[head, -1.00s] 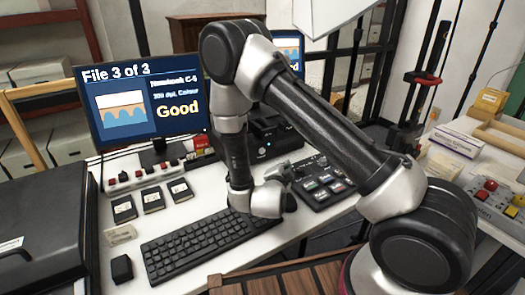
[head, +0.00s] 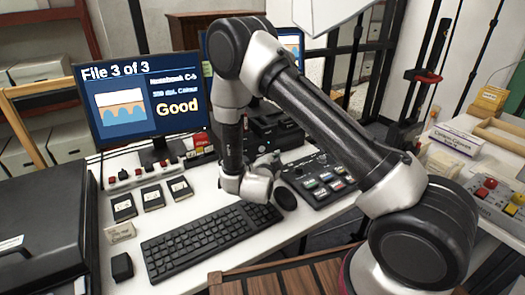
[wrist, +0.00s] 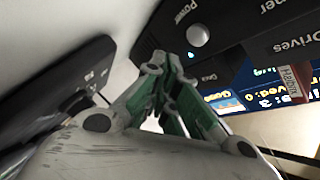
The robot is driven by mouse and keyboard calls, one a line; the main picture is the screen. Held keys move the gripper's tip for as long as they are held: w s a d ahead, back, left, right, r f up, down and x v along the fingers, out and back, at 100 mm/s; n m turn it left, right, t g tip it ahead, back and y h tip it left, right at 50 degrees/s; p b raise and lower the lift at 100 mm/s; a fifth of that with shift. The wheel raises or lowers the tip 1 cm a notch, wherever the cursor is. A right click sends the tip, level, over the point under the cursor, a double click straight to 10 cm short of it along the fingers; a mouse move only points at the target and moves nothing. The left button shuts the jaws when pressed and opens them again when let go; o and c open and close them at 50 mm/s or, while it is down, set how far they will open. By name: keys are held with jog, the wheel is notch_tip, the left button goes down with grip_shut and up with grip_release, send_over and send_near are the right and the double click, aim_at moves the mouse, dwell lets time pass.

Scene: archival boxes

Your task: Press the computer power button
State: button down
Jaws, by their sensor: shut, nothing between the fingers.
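The computer is a black box (head: 283,139) behind my arm in the head view, partly hidden by it. In the wrist view its dark front (wrist: 240,45) carries a round silver button (wrist: 197,35) labelled "Power", with a small blue light beside it. My gripper (wrist: 172,58) is shut and empty, its green-and-grey fingers pointing at the front panel. The fingertips appear just below and left of the button in the wrist view; I cannot tell whether they touch the panel. In the head view my gripper (head: 268,163) is small and sits before the computer.
A monitor (head: 150,105) reads "File 3 of 3 Good". A keyboard (head: 210,240), mouse (head: 285,198) and control panel (head: 318,178) lie on the white desk near my arm. Several black cartridges (head: 152,198) lie left. A red-button strip (head: 145,176) stands below the monitor.

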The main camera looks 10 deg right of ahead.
jog(key=shift+w+a, duration=0.25)
jog(key=shift+w, duration=0.4)
jog(key=shift+w+a, duration=0.2)
jog(key=shift+w, duration=0.45)
jog(key=shift+w, duration=0.1)
dwell(0.4)
jog(key=shift+w+a, duration=0.1)
jog(key=shift+w, duration=0.2)
jog(key=shift+w+a, duration=0.15)
jog(key=shift+w, duration=0.3)
dwell(0.9)
jog(key=shift+s+d, duration=0.25)
jog(key=shift+s, duration=0.6)
jog(key=shift+s+d, duration=0.25)
jog(key=shift+s, duration=0.55)
jog(key=shift+s+d, duration=0.3)
jog(key=shift+s, duration=0.5)
jog(key=shift+s+d, duration=0.25)
jog(key=shift+s, duration=0.55)
jog(key=shift+s, duration=0.1)
